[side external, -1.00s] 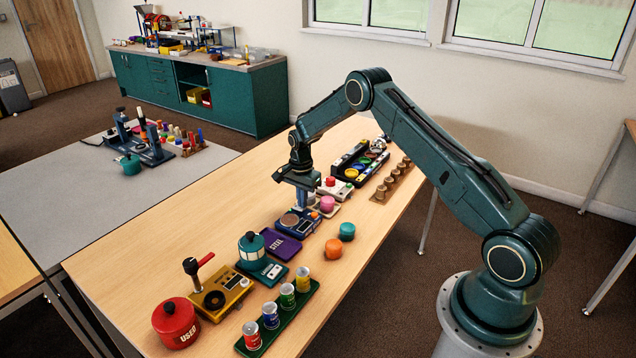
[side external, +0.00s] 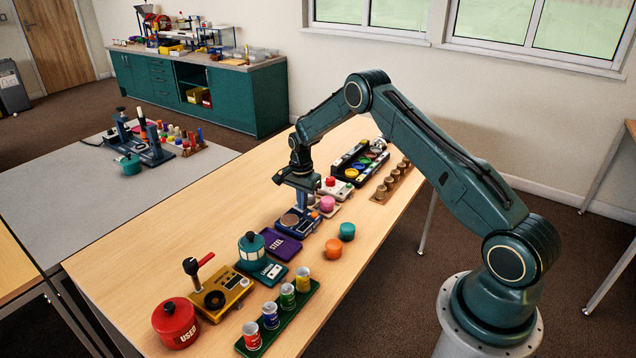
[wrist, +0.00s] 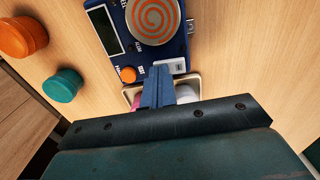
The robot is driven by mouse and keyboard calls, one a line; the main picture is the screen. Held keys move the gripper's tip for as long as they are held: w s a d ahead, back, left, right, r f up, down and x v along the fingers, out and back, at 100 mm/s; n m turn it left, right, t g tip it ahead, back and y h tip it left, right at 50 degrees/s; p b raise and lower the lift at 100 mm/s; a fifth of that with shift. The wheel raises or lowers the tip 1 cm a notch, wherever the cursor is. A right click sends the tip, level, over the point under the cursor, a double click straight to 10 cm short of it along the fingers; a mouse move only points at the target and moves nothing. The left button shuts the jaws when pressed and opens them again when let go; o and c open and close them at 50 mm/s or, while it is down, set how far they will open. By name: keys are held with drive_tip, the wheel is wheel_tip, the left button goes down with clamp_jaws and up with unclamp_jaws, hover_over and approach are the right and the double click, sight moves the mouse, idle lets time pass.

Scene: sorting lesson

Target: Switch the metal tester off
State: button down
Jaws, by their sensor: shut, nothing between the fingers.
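The metal tester appears to be the blue box (wrist: 112,58) with a round plate bearing a copper spiral (wrist: 153,18), a dark display (wrist: 103,30) and an orange button (wrist: 128,74). It also shows in the side view (side external: 289,230), partly behind my gripper. A small white switch (wrist: 176,66) sits at its near edge in the wrist view; which way it is set is too small to tell. My gripper (wrist: 160,69) is shut and empty, with its blue fingertips just beside the switch. It points down over the tester in the side view (side external: 303,208). Contact cannot be told.
A pink knob (side external: 327,203) on a pale tray stands close behind the tester. A purple STEEL block (side external: 280,245) is in front. Bare table lies left of the tester.

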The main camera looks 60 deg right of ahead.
wheel_tip(320, 180, up, 7)
idle(1.1)
drive_tip(key=s+a+r+n+t, duration=0.1)
drive_tip(key=s+a+r+n, duration=0.25)
drive_tip(key=r, duration=0.45)
drive_tip(key=s+a+r+n+t, duration=0.1)
drive_tip(key=s+a+r+n, duration=0.1)
drive_tip(key=s+a+r, duration=0.5)
drive_tip(key=s+a+r+n+t, duration=0.1)
drive_tip(key=s+a+r+n, duration=0.15)
drive_tip(key=r, duration=0.75)
drive_tip(key=s+a+r+n+t, duration=0.1)
drive_tip(key=s+a+n, duration=0.1)
drive_tip(key=s, duration=0.6)
drive_tip(key=s+a+r+n, duration=0.1)
drive_tip(key=s+a+n, duration=0.2)
drive_tip(key=s, duration=0.5)
drive_tip(key=s+a+r+n+t, duration=0.1)
drive_tip(key=s+a+n, duration=0.1)
drive_tip(key=s+n, duration=0.3)
drive_tip(key=shift+s+a+t, duration=0.3)
drive_tip(key=shift+s+a, duration=0.1)
drive_tip(key=shift+s, duration=1)
